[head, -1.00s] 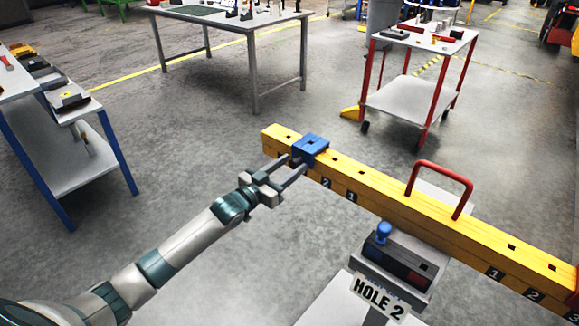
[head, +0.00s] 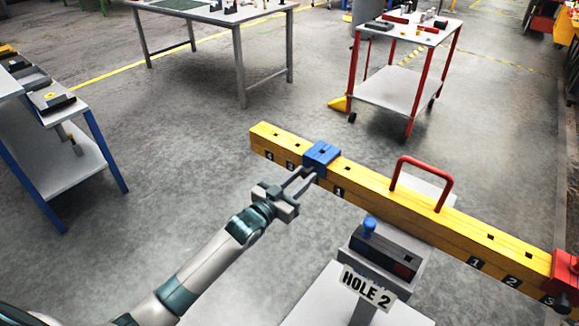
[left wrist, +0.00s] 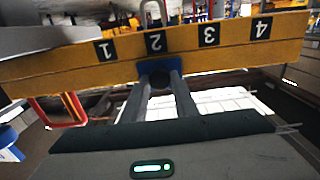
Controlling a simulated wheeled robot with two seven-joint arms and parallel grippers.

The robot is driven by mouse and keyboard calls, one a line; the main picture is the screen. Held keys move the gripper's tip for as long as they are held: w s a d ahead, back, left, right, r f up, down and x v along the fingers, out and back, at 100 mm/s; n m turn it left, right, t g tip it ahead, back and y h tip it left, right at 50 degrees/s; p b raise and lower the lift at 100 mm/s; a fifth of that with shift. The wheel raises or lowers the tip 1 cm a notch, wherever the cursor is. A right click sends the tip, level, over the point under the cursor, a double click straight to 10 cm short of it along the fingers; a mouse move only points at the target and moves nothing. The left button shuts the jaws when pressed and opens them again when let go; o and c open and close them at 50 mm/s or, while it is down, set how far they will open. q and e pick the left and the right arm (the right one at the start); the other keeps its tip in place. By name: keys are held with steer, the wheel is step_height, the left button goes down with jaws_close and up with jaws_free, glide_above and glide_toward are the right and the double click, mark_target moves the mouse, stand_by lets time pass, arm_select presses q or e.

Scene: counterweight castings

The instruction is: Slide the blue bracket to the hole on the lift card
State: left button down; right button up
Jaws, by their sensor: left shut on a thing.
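The blue bracket (head: 321,153) sits around the yellow beam (head: 385,192), left of the red handle. The printed 1 on the beam shows just to its right, and two numbers show to its left. In the left wrist view the bracket (left wrist: 157,68) lines up with the printed 2. My left gripper (head: 306,182) is shut on the bracket's near side; its fingers (left wrist: 158,92) also show in the left wrist view. The lift card (head: 366,287) reads HOLE 2 and hangs at the front of the stand. My right gripper is out of view.
A red bracket (head: 565,272) is at the beam's right end. A red handle (head: 424,180) rises from the beam. A grey box with a blue knob (head: 369,226) stands in front of the beam. Tables and a red cart (head: 400,88) stand behind on open floor.

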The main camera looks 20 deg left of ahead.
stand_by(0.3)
arm_select(q)
steer(key=c, duration=1.4)
jaws_free()
steer(key=shift+c, duration=0.2)
steer(key=shift+s+a, duration=0.1)
steer(key=shift+s, duration=0.05)
